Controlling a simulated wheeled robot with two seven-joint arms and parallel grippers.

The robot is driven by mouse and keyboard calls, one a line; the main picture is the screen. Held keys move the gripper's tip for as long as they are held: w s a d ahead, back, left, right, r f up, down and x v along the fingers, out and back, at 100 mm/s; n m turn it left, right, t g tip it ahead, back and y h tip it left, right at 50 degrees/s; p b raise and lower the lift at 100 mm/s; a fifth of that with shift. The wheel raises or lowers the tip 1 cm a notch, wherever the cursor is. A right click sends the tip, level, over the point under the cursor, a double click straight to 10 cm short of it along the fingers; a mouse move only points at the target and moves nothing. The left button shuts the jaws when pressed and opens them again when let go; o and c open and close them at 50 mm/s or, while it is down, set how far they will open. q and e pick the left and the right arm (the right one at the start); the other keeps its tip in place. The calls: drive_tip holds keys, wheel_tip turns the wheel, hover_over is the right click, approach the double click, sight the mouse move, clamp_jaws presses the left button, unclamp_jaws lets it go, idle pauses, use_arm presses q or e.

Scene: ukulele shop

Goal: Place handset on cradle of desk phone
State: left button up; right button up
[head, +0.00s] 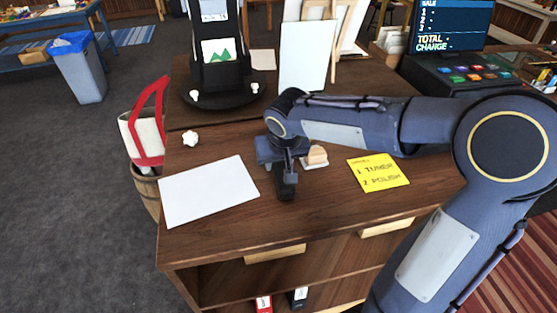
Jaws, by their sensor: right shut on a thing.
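My right gripper (287,172) reaches in from the right and points down over the near part of the wooden counter. It is shut on a small dark thing (287,188), which looks like the handset; the gripper hides part of it. I cannot tell whether this thing touches the counter. No desk phone or cradle can be made out clearly; my right arm covers part of the counter behind the gripper. My left gripper is out of view.
A black round-based stand (222,98) and a register (470,76) stand farther back.

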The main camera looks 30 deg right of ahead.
drive_tip(key=shift+f+b, duration=0.2)
drive_tip(key=shift+b, duration=0.1)
drive_tip(key=o, duration=1.2)
drive_tip(key=shift+r, duration=0.1)
drive_tip(key=shift+c, duration=0.2)
drive_tip(key=shift+r, duration=0.1)
